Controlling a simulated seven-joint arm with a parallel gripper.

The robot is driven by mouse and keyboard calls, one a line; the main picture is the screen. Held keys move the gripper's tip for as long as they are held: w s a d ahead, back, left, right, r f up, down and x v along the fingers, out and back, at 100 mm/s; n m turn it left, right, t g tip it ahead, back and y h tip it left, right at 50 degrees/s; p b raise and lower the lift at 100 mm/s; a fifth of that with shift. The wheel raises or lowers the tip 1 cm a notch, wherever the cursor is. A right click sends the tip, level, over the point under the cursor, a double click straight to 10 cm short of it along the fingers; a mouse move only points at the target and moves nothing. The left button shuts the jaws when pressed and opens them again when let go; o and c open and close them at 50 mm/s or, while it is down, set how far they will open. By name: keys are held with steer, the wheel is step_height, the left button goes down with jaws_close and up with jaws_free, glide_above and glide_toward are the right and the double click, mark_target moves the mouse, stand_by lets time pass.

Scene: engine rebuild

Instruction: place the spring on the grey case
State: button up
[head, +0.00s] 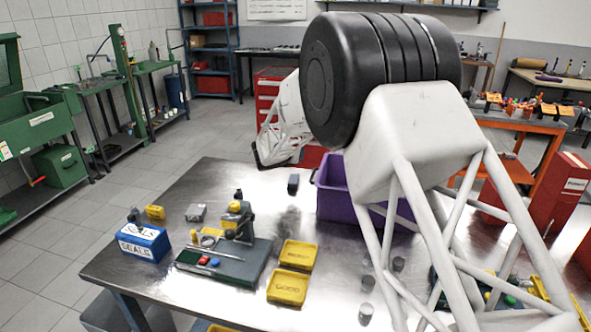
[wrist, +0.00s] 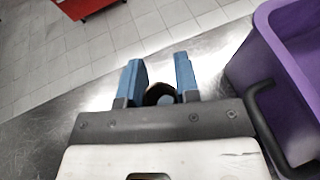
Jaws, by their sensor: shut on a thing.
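In the wrist view, my gripper (wrist: 160,82) has its two blue fingers on either side of a dark, ring-shaped thing (wrist: 158,93) with a pale middle. It sits low between the fingers and is partly hidden by the gripper body. It may be the spring, but I cannot tell for sure. In the head view, my arm hides the fingertips and what they hold. A small grey box (head: 196,212), which may be the grey case, sits on the metal table's left part, apart from my gripper.
A purple bin (head: 336,201) stands close to the right of my gripper; it also shows in the wrist view (wrist: 297,50). Yellow trays (head: 287,288), a dark green-grey fixture (head: 222,264) and a blue-and-white seals box (head: 145,243) are on the metal table (head: 130,277).

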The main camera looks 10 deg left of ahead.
mark_target(296, 176)
steer(key=shift+f, duration=0.5)
steer(key=shift+f, duration=0.1)
steer(key=shift+f, duration=2.4)
steer(key=shift+f, duration=0.15)
steer(key=o, duration=1)
steer(key=shift+v, duration=1)
steer(key=v, duration=1)
